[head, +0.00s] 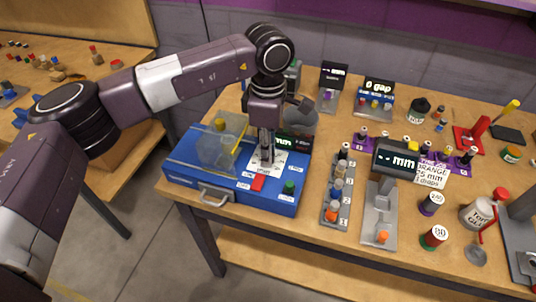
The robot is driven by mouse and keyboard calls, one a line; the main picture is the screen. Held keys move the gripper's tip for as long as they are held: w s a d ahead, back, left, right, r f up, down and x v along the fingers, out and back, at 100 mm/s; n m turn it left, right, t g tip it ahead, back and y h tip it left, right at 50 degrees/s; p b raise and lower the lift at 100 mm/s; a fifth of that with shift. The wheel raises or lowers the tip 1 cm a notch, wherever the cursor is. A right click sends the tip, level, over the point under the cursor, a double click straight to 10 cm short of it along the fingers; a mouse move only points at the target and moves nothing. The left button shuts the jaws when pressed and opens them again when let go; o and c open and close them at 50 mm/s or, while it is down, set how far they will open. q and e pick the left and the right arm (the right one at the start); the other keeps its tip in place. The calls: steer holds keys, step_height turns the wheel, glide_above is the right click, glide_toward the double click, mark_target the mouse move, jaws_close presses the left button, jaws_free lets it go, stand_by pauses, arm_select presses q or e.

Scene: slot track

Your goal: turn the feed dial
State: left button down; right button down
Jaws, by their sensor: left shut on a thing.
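A blue machine box (190,178) stands at the near left of the workbench. A white label plate (254,170) lies on its top. My left gripper (266,159) points straight down at this plate and is shut on the feed dial, which its fingers almost wholly hide. The dial's pointer and setting cannot be made out. A red switch (258,183) and a green button (289,187) sit in front of the gripper on the same top. My right gripper is not in view.
A clear cover with a yellow edge (238,148) stands just left of the gripper. A dark display (295,143) is close on its right. A grey rack (338,205) and a grey gauge (379,215) stand further right. Several bottles and tools crowd the right side.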

arm_select(q)
steer(key=shift+r, duration=0.1)
steer(key=shift+w, duration=0.1)
stand_by(0.3)
steer(key=c, duration=1.7)
jaws_free()
steer(key=shift+o, duration=0.2)
step_height(320, 180, up, 12)
